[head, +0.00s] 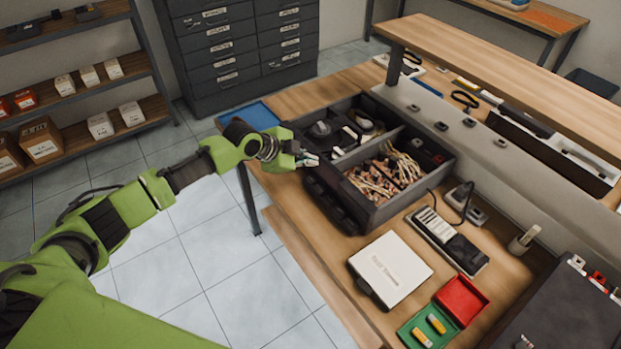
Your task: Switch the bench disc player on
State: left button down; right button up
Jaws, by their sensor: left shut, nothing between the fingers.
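My left gripper (309,159), on the green arm, is shut and empty. It is over the front left part of the bench, at the near left corner of a dark grey divided crate (410,182). A low black device (328,199) lies along the crate's near side, just below and right of the fingertips. It may be the disc player, but no label or power button can be made out. I cannot tell whether the fingertips touch anything. A flat white box (391,267) with small lettering lies nearer on the bench. My right gripper is not in view.
The crate holds cables and dark parts. A blue tray (250,116) is at the bench's far left end. A black and white handheld device (447,240), a red tray (461,300) and a green tray (414,338) are to the right. Tiled floor (215,265) is open left.

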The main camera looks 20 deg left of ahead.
aim_at(315, 173)
pick_arm(q)
jog(key=shift+r, duration=0.1)
dwell(0.7)
jog(key=m, duration=0.1)
jog(key=r+m+p, duration=0.1)
jog(key=m, duration=0.1)
jog(key=shift+m, duration=0.3)
notch_tip(315, 173, up, 4)
jog(key=m+p, duration=0.3)
jog(key=m, duration=1)
jog(key=shift+f+y, duration=0.2)
jog(key=shift+y, duration=0.2)
jog(key=shift+f, duration=0.1)
notch_tip(315, 173, down, 9)
jog(key=b, duration=0.6)
jog(key=shift+a+r+b, duration=0.1)
jog(key=shift+r+b, duration=0.1)
jog(key=shift+b, duration=0.2)
jog(key=shift+f+b, duration=0.35)
jog(key=shift+f, duration=0.1)
